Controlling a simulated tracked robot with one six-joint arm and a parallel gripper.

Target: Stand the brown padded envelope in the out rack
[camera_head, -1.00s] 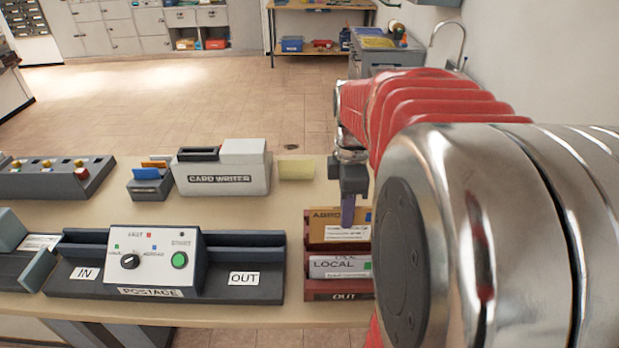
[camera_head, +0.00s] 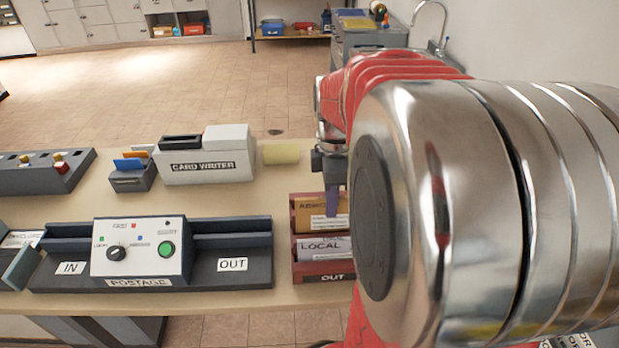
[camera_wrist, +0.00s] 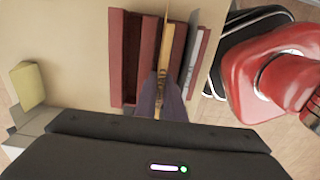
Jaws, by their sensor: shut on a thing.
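The brown padded envelope (camera_head: 304,215) stands upright in the red out rack (camera_head: 322,278), behind a white envelope (camera_head: 312,247) that shows the word LOCAL. My gripper (camera_head: 331,200) reaches down from above and is shut on the brown envelope's top edge. In the wrist view the fingers (camera_wrist: 162,98) close around the brown envelope (camera_wrist: 168,45), which shows edge-on between the rack's red dividers (camera_wrist: 131,60). My arm hides the right part of the rack in the head view. I cannot tell whether the envelope touches the rack's bottom.
The postage machine (camera_head: 140,252) stands left of the rack. The card writer (camera_head: 206,158) and a yellow pad (camera_head: 281,152) stand farther back. Bare table lies between the card writer and the postage machine. My arm covers the right side.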

